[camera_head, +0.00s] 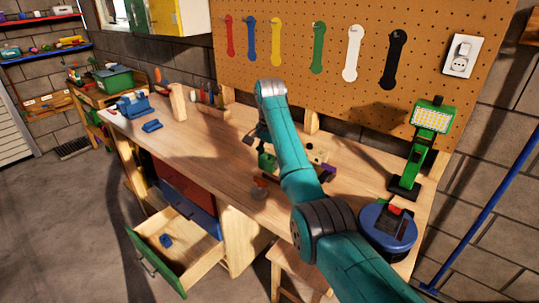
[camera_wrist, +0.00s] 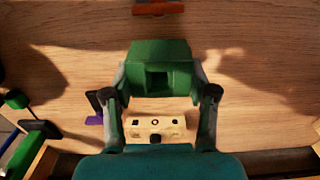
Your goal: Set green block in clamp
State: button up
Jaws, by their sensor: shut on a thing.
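My gripper (camera_head: 262,148) is shut on the green block (camera_head: 266,161) above the middle of the workbench. In the wrist view my gripper (camera_wrist: 160,82) has a finger on each side of the green block (camera_wrist: 160,57), which has a square recess in the face toward the camera. A blue vise-like object (camera_head: 133,104), which may be the clamp, stands at the bench's left end, well away from my gripper. A small blue piece (camera_head: 152,126) lies in front of it. My arm partly hides the bench behind the gripper.
A pale wooden block with holes (camera_wrist: 158,130) and a purple piece (camera_wrist: 95,120) lie near my gripper. A wooden post (camera_head: 178,102) stands right of the blue object. A green lamp (camera_head: 430,118) and blue round tool (camera_head: 388,228) occupy the right end. A drawer (camera_head: 178,240) hangs open below.

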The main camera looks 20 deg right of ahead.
jog(key=shift+f, duration=3.7)
jog(key=o, duration=1.2)
jog(key=shift+o, duration=0.2)
notch_tip(320, 180, up, 8)
jog(key=shift+f, duration=0.25)
jog(key=shift+s, duration=0.1)
